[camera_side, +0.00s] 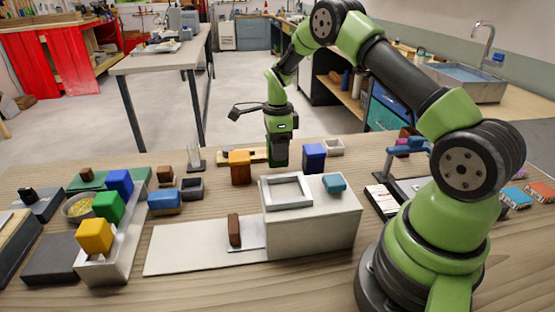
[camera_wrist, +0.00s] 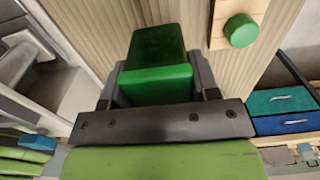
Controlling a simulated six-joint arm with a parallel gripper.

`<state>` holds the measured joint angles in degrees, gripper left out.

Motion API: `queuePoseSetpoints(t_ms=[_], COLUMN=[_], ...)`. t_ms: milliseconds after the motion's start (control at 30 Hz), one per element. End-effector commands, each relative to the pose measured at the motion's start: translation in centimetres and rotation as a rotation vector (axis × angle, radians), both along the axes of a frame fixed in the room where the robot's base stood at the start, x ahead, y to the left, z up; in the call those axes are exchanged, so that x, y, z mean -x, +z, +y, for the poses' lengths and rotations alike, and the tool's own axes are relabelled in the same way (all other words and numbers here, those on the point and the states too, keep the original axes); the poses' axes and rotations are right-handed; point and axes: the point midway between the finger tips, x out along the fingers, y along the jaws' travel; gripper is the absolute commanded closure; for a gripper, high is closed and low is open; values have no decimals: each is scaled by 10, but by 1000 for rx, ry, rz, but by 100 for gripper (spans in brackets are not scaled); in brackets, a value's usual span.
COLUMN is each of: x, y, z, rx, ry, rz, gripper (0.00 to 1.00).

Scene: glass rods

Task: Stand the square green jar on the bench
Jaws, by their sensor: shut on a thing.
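The square green jar (camera_side: 281,154) is in my gripper (camera_side: 281,138), behind the white box in the side view. In the wrist view the jar (camera_wrist: 158,48) sits between the two fingers of my gripper (camera_wrist: 159,82), with a brighter green face toward the camera and a darker part beyond. The fingers are shut on its sides. The jar looks roughly upright in the side view. I cannot tell whether its base touches the wooden bench (camera_side: 200,222) or hangs just above it.
An orange jar (camera_side: 239,168) stands left of my gripper and a blue jar (camera_side: 314,157) right of it. A white box (camera_side: 318,228) with a shallow frame on top is in front. A wooden board with a round green knob (camera_wrist: 240,30) lies close by.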

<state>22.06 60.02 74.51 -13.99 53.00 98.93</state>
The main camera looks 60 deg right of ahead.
Motion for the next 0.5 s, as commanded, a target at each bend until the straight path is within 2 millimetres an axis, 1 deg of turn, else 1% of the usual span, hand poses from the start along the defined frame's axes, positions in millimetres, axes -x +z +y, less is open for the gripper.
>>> queuePoseSetpoints(t_ms=[133,233,300,500], x=[0,0,0,0], y=[-22,-34,-36,-36], z=[0,0,0,0], rx=[-1,0,0,0], ry=[0,1,0,0], rz=[2,1,0,-1], gripper=[76,76,76,76])
